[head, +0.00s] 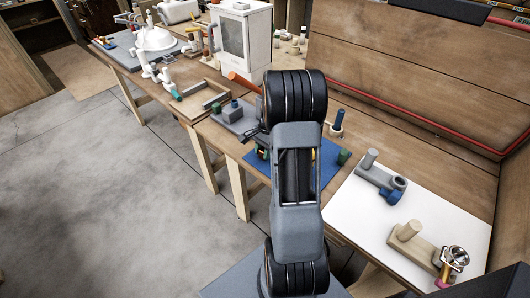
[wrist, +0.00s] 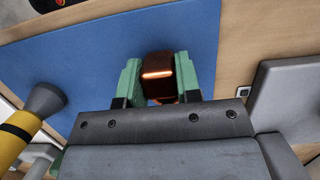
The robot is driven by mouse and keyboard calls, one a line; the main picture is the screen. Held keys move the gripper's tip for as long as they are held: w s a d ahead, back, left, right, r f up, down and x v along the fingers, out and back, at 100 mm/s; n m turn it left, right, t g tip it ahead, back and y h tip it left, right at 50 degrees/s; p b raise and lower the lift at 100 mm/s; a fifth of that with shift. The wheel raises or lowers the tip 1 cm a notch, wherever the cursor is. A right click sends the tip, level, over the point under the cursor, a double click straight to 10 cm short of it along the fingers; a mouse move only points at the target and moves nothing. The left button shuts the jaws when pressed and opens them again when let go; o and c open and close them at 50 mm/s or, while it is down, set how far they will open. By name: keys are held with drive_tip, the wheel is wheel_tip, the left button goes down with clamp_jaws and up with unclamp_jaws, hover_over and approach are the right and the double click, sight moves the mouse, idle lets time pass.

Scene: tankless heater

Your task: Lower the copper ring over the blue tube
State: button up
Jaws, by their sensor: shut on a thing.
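In the wrist view my gripper (wrist: 158,80) has green fingers closed on the sides of a dark copper ring (wrist: 160,68) with a bright highlight. The ring is over the blue mat (wrist: 100,50); its height above the mat is unclear. In the head view my own arm hides the gripper and the ring. I cannot make out the blue tube in the wrist view.
A white board (head: 365,225) at the right holds grey and wooden fittings. A green piece (head: 344,157) is at the mat's right edge. A yellow tool with a grey cone (wrist: 30,120) and a grey block (wrist: 285,90) flank the gripper. A wooden wall (head: 420,80) rises behind.

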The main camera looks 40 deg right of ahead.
drive_tip(key=shift+r, duration=0.3)
drive_tip(key=shift+r+p, duration=0.7)
drive_tip(key=shift+p, duration=0.15)
drive_tip(key=shift+r, duration=0.1)
drive_tip(key=shift+r+p, duration=2.05)
drive_tip(key=shift+r, duration=0.4)
drive_tip(key=shift+f, duration=0.1)
